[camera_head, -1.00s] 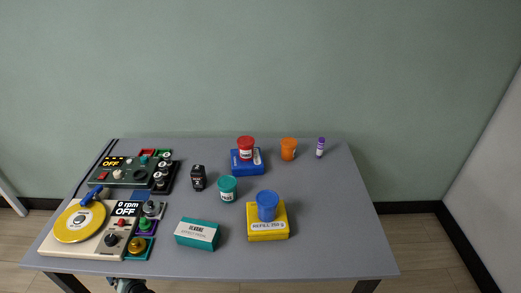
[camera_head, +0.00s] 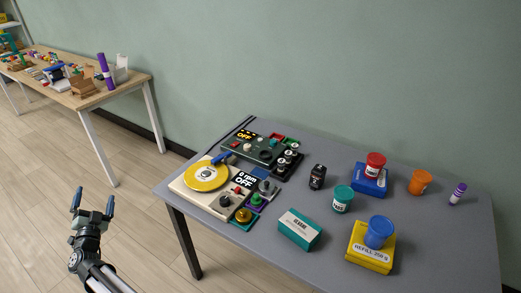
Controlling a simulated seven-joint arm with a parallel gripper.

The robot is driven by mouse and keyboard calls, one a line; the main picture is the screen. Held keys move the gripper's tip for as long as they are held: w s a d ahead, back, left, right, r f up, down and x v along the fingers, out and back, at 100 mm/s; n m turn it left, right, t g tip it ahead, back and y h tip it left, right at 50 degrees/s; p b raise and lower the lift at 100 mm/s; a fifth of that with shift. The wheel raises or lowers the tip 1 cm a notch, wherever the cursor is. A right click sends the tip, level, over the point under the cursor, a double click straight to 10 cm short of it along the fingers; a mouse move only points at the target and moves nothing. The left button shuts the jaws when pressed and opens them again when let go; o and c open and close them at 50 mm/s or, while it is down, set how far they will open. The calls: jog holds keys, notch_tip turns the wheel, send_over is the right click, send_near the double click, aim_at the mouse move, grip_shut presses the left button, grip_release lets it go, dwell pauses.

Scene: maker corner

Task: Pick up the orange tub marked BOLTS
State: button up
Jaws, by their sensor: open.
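An orange tub (camera_head: 420,182) stands upright at the back right of the grey table (camera_head: 270,262). Its marking is too small to read from here. It stands between the red-lidded tub on the blue box and a small purple tube, apart from both. My gripper (camera_head: 93,203) is at the lower left, off the table's left side and over the floor. Its two fingers are spread and empty. It is far from the orange tub.
A red tub (camera_head: 375,165) sits on a blue box (camera_head: 369,184); a blue tub (camera_head: 379,231) sits on a yellow box (camera_head: 371,255). A teal tub (camera_head: 342,199), a black container (camera_head: 317,177), a teal box (camera_head: 299,230) and a purple tube (camera_head: 458,193) stand nearby. Devices fill the table's left; a wooden table (camera_head: 120,90) stands behind.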

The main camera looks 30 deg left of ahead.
jog(key=w+a+r+n+g+y, duration=0.1)
jog(key=w+a+r+n, duration=0.15)
jog(key=w+r, duration=0.85)
jog(key=w+d+r+n+g, duration=0.1)
jog(key=w+d+r+n, duration=0.2)
jog(key=w, duration=0.7)
jog(key=w+d+n+g+h, duration=0.1)
jog(key=w+d, duration=0.6)
jog(key=w, duration=0.4)
jog(key=w+d+n+g+h, duration=0.1)
jog(key=w+d, duration=0.6)
jog(key=w, duration=0.4)
jog(key=w+d+n+g, duration=0.2)
jog(key=w+d, duration=0.5)
jog(key=w, duration=0.5)
jog(key=w+d+f+h, duration=0.2)
jog(key=w+d, duration=0.3)
jog(key=d, duration=0.3)
jog(key=w+d+f+h, duration=0.1)
jog(key=w+d, duration=0.4)
jog(key=d, duration=0.2)
jog(key=m+g+h, duration=0.5)
jog(key=h, duration=0.4)
send_near(423, 176)
jog(key=shift+n, duration=0.25)
jog(key=x, duration=1.2)
jog(key=shift+w+f, duration=0.15)
jog(key=shift+f, duration=0.2)
